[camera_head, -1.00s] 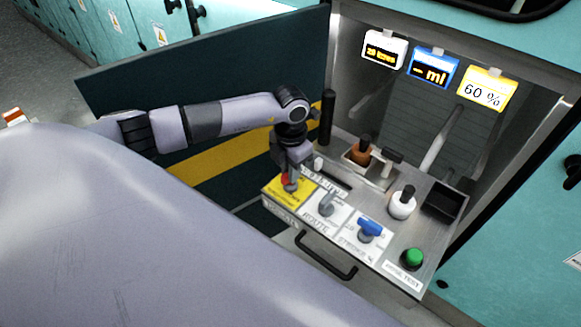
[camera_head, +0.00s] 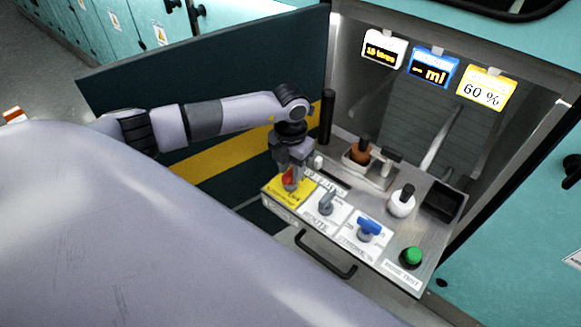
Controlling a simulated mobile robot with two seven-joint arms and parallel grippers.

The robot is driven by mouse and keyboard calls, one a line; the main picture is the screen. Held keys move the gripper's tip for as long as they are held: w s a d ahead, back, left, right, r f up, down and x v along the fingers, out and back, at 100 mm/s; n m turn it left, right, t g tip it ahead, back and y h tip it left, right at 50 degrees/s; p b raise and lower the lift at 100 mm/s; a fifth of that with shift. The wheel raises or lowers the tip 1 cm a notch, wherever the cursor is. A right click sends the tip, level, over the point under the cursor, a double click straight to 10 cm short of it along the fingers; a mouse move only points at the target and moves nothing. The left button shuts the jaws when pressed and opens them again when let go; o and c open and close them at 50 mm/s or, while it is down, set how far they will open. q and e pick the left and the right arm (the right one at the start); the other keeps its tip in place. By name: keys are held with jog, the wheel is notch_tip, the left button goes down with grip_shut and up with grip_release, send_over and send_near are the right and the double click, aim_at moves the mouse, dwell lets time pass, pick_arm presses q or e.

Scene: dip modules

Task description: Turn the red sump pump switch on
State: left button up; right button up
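The red sump pump switch (camera_head: 289,181) stands on a yellow label plate (camera_head: 300,196) at the left end of the metal control panel. My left gripper (camera_head: 290,176) points down over it. Its two fingers stand apart, one on each side of the red handle, and it looks open. The fingers partly hide the switch, so I cannot tell its exact angle or whether they touch it. My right gripper is out of view.
To the right are a grey route switch (camera_head: 327,203), a blue switch (camera_head: 369,229) and a green button (camera_head: 411,257). Behind them stand a brown bottle (camera_head: 359,152) and a white bottle (camera_head: 402,202). Display cards (camera_head: 434,69) hang above. An open dark door (camera_head: 200,70) stands left.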

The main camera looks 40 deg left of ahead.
aim_at(291, 171)
pick_arm(q)
jog(key=shift+r, duration=0.1)
notch_tip(291, 171, up, 7)
dwell(0.7)
